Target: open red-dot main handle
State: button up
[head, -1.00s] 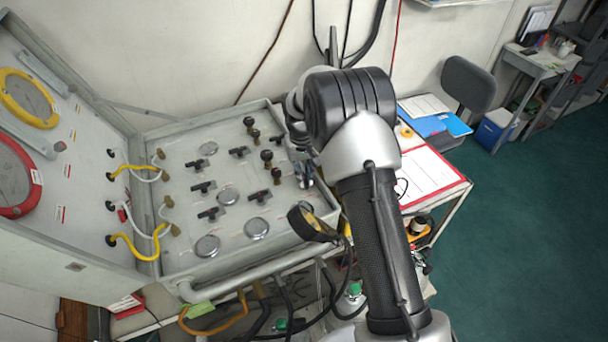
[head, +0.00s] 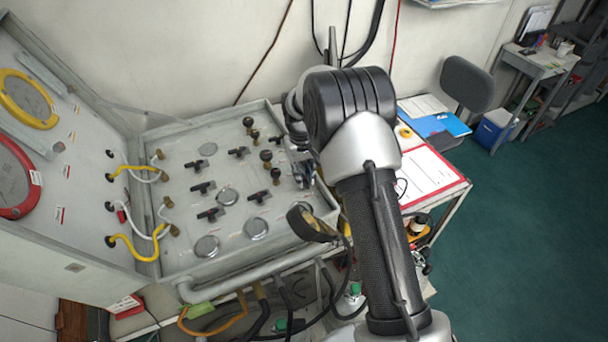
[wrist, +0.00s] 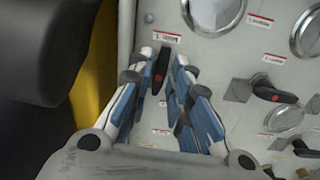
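In the wrist view a black lever handle with a red dot (wrist: 160,78) lies on the grey panel (wrist: 205,52), between the two blue-and-white fingers of my gripper (wrist: 169,62). The fingers lean towards each other with a narrow gap at the tips. I see no firm grip on the handle; whether a finger touches it is unclear. In the head view my gripper (head: 304,172) is at the right edge of the panel (head: 180,240), and my arm hides the handle there.
Another black handle with a red dot (wrist: 273,94) sits to the right in the wrist view. Round gauges (wrist: 215,12) and several more handles (head: 204,187) crowd the panel. Hoses hang below.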

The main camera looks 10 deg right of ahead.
jog(key=shift+o, duration=0.9)
